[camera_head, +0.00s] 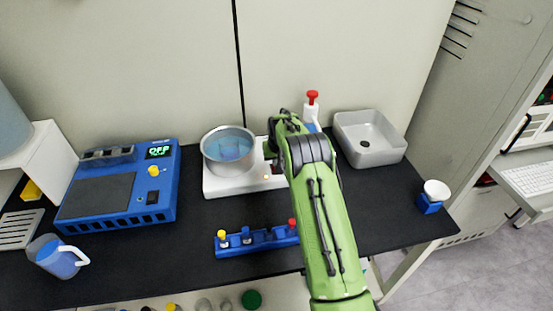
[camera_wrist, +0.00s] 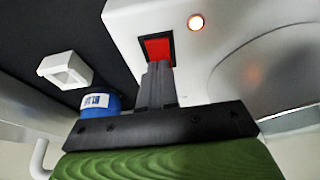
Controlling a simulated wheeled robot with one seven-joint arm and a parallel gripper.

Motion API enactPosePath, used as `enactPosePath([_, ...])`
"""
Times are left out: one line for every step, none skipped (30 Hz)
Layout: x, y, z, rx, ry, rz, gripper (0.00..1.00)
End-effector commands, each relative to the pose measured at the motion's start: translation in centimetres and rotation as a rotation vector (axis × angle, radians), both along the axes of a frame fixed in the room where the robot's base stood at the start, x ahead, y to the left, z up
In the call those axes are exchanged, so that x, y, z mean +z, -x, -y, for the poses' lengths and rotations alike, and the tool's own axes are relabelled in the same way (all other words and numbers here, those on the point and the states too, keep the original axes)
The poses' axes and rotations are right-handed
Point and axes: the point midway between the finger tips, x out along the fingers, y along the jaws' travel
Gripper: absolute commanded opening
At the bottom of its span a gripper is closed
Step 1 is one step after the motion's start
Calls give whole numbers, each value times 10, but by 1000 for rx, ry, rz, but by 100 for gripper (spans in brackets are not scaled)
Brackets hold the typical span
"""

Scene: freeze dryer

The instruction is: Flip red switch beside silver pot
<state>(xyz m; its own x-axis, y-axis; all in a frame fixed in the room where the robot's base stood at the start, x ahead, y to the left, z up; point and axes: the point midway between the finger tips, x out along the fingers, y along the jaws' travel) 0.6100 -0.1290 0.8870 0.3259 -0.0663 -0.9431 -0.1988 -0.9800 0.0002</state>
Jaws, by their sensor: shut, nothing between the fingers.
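The silver pot (camera_head: 214,160) holds bluish liquid and stands on a white base (camera_head: 225,188) in the head view. The red switch (camera_wrist: 157,48) is set in that white base (camera_wrist: 135,22) in the wrist view, with a lit orange lamp (camera_wrist: 196,22) to its right. The pot's curved side (camera_wrist: 275,68) shows farther right. My gripper (camera_wrist: 159,66) is shut and empty, its fingertips over the switch's lower part. I cannot tell if they touch it. In the head view my arm hides the fingertips and the switch.
A blue device (camera_head: 160,205) with an "OFF" display stands at the left, near a jug (camera_head: 55,258). A blue rack (camera_head: 228,250) lies in front. A red-topped bottle (camera_head: 311,112) and a grey sink-like basin (camera_head: 366,155) are behind and right of my arm.

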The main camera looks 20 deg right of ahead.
Motion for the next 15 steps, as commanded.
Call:
enactPosePath([0,0,0,0,0,0,0])
enactPosePath([-1,0,0,0,0,0,0])
enactPosePath([-3,0,0,0,0,0,0])
enactPosePath([-5,0,0,0,0,0,0])
enactPosePath([-8,-1,0,0,0,0,0])
enactPosePath([-8,-1,0,0,0,0,0])
enactPosePath([-8,-1,0,0,0,-1,0])
enactPosePath([-8,-1,0,0,0,-1,0])
enactPosePath([-8,0,0,0,0,-2,0])
enactPosePath([-8,0,0,0,-1,-3,0])
enactPosePath([-9,0,0,0,-1,-4,0])
enactPosePath([-9,1,0,0,-1,-5,0])
enactPosePath([-9,2,0,0,-1,-7,0])
enactPosePath([-10,3,-1,0,-2,-8,0])
enactPosePath([-10,5,-1,0,-2,-9,0])
